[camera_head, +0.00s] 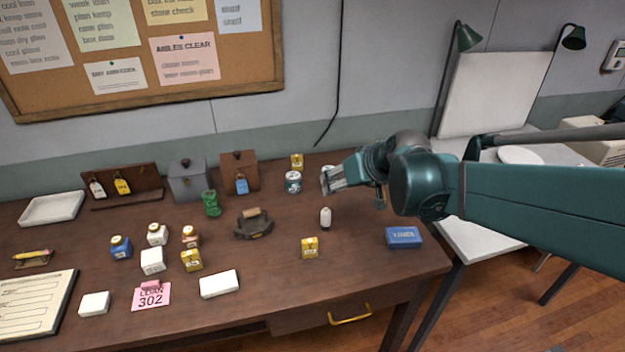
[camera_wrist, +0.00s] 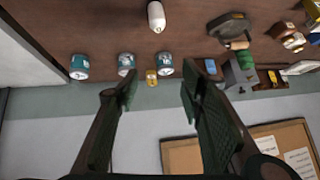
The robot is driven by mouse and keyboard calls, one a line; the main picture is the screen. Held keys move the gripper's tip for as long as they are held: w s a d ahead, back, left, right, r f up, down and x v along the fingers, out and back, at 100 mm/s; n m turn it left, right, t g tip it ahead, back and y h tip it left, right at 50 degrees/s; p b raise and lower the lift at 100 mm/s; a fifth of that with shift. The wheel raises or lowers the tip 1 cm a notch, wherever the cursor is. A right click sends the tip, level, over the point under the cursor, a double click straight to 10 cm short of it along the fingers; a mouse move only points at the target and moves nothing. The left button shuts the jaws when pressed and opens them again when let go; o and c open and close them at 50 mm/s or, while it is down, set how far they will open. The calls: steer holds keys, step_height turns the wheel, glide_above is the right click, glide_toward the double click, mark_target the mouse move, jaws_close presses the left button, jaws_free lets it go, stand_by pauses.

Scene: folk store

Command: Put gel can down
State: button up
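Several small cans stand upright at the back of the brown table, and I cannot read which one is the gel can. A teal-and-white can (camera_head: 293,182) stands just left of my gripper (camera_head: 334,180) in the head view; it also shows in the wrist view (camera_wrist: 164,66). A second can (camera_wrist: 126,63) and a third can (camera_wrist: 79,66) stand in the same row in the wrist view. In the head view, my gripper and arm hide most of these two. In the wrist view my gripper's fingers (camera_wrist: 157,92) are spread, with nothing held between them.
A white bottle (camera_head: 325,218) stands in front of my gripper. A yellow box (camera_head: 296,162) stands behind the cans. A blue box (camera_head: 404,237) lies near the right edge, and a yellow container (camera_head: 310,247) nearer the front. Bare tabletop lies between these.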

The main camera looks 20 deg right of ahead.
steer(key=s+a+h, duration=0.1)
steer(key=s+a, duration=0.1)
steer(key=s, duration=0.8)
steer(key=s+a+m+g+h, duration=0.1)
steer(key=s+a, duration=0.1)
steer(key=s, duration=0.9)
steer(key=shift+s+f, duration=0.3)
steer(key=shift+f, duration=0.15)
